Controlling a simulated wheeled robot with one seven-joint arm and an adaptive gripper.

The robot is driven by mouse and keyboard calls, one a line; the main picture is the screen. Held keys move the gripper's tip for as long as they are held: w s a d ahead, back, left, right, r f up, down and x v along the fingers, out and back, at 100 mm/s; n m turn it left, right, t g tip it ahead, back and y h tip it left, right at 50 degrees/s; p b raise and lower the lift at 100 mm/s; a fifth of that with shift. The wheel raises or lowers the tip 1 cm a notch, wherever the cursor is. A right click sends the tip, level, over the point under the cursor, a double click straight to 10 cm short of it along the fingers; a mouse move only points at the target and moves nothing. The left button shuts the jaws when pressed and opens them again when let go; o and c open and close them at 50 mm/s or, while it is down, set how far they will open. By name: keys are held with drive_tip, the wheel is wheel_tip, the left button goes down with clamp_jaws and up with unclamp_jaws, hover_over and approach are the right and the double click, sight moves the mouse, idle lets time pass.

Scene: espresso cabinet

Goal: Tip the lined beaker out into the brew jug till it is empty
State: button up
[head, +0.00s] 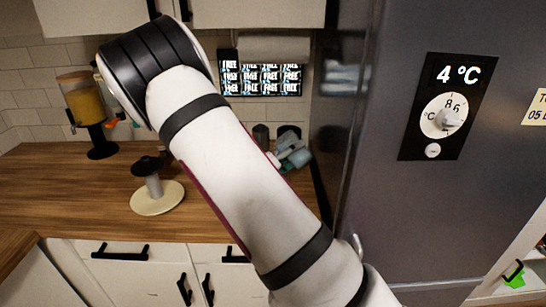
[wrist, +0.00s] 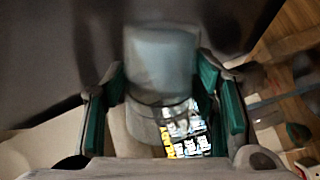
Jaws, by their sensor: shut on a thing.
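In the wrist view my gripper (wrist: 163,88) has its teal-padded fingers on either side of a pale, see-through vessel, which I take to be the lined beaker (wrist: 160,52). The gripper is shut on it. The picture is blurred, so I cannot make out its lines, its contents or its exact tilt. In the head view my white arm covers the middle, and I cannot clearly make out the gripper or beaker. I cannot identify the brew jug in either view.
A dispenser with yellow liquid (head: 84,103) and a round cream base with a grey post (head: 158,196) stand on the wooden counter (head: 60,190). Small blurred items (head: 290,150) show beside my arm. A lit screen (head: 262,80) is behind. A tall grey fridge (head: 400,210) stands right.

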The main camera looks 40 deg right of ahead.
drive_tip(key=shift+w+r+n, duration=0.1)
drive_tip(key=shift+r+n, duration=0.35)
drive_tip(key=shift+n, duration=0.65)
idle(0.5)
drive_tip(key=shift+w+a+r+n+b, duration=0.15)
drive_tip(key=shift+w+r+n+b, duration=0.25)
drive_tip(key=shift+w+n, duration=0.4)
idle(0.5)
drive_tip(key=shift+w+f+n, duration=0.2)
drive_tip(key=shift+n, duration=0.8)
idle(0.5)
drive_tip(key=shift+s+r+m, duration=0.3)
drive_tip(key=shift+r+m, duration=0.1)
drive_tip(key=shift+m, duration=0.6)
drive_tip(key=shift+s+f+m+p, duration=0.35)
drive_tip(key=shift+s+m+p, duration=0.15)
drive_tip(key=shift+s+m, duration=0.15)
drive_tip(key=shift+s+f+m, duration=0.2)
drive_tip(key=shift+f+m, duration=0.15)
drive_tip(key=shift+w, duration=0.1)
drive_tip(key=shift+f+m, duration=0.15)
drive_tip(key=shift+m, duration=0.15)
